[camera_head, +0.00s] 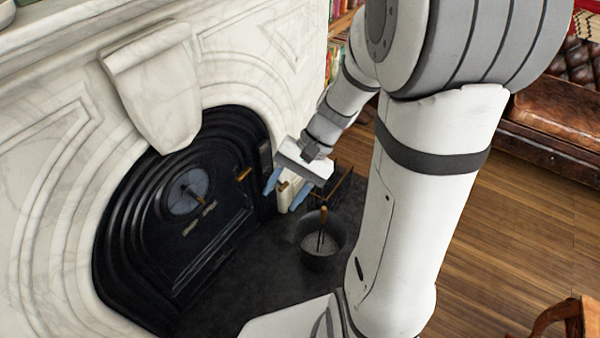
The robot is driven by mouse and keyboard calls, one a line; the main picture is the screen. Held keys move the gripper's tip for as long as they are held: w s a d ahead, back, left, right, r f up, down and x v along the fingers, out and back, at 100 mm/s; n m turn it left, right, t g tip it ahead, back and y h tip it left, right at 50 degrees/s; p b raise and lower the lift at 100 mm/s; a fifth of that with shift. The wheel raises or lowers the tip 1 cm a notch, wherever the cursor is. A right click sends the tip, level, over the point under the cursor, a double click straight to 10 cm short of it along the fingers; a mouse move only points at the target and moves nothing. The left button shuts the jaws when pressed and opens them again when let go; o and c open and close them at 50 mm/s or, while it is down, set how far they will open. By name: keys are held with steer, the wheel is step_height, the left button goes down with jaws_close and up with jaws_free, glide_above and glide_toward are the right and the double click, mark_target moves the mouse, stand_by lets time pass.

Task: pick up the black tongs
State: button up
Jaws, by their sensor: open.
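My gripper (287,189) is open, with its two blue fingers pointing down in front of the fireplace's right side. A small brass-coloured end and a pale upright surface show between the fingers. I cannot tell whether they touch the fingers. A dark, thin tool with a brass-coloured handle (323,215) stands upright in a dark bucket of grey ash (335,256), below and right of my gripper. I cannot tell whether this tool is the black tongs. No tongs shape shows clearly, and my gripper and arm hide part of the hearth corner.
A black cast-iron fireplace door (215,238) with brass handles is on the left, framed by white marble (50,190). A dark rack with a brass rail (341,186) stands behind the bucket. The dark hearth (262,282) is mostly clear. A leather sofa (550,150) stands right.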

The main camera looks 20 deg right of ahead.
steer(key=w+d+f+m+t+y+b, duration=0.25)
steer(key=w+f+m+y+b, duration=0.55)
steer(key=f, duration=0.5)
steer(key=m+t+h+b, duration=0.9)
steer(key=m+t+h, duration=0.1)
steer(key=m+t, duration=0.75)
glide_toward(325, 212)
steer(key=w, duration=0.4)
steer(key=shift+m, duration=0.45)
steer(key=x, duration=0.2)
steer(key=b+x, duration=0.1)
steer(key=x, duration=0.1)
steer(key=b+x, duration=0.1)
steer(key=x, duration=0.1)
steer(key=shift+w+a+f, duration=0.1)
steer(key=shift+a+f, duration=0.05)
steer(key=shift+a, duration=0.2)
steer(key=shift+w+a, duration=0.1)
steer(key=shift+w, duration=0.25)
jaws_close()
